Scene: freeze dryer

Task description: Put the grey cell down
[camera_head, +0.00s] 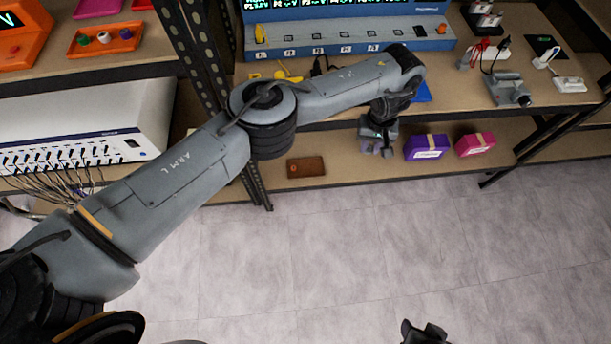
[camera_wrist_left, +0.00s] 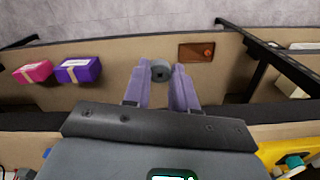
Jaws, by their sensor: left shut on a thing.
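The grey cell (camera_wrist_left: 160,70) is a small round grey piece with a dark centre, held between the fingertips of my left gripper (camera_wrist_left: 161,82) in the left wrist view. In the head view my left gripper (camera_head: 378,140) points down at the front of the lower shelf, left of the purple box. The cell cannot be told apart from the fingers there. Whether the cell touches the shelf is unclear. A dark tip of what seems to be my right gripper (camera_head: 425,335) shows at the bottom edge of the head view; its jaws cannot be made out.
The lower shelf (camera_head: 335,172) holds a purple box (camera_head: 427,147), a pink box (camera_head: 475,144) and a brown tray (camera_head: 306,167). Bare shelf lies between the tray and the purple box. The bench (camera_head: 480,75) above carries instruments. A perforated black post (camera_head: 205,60) stands left.

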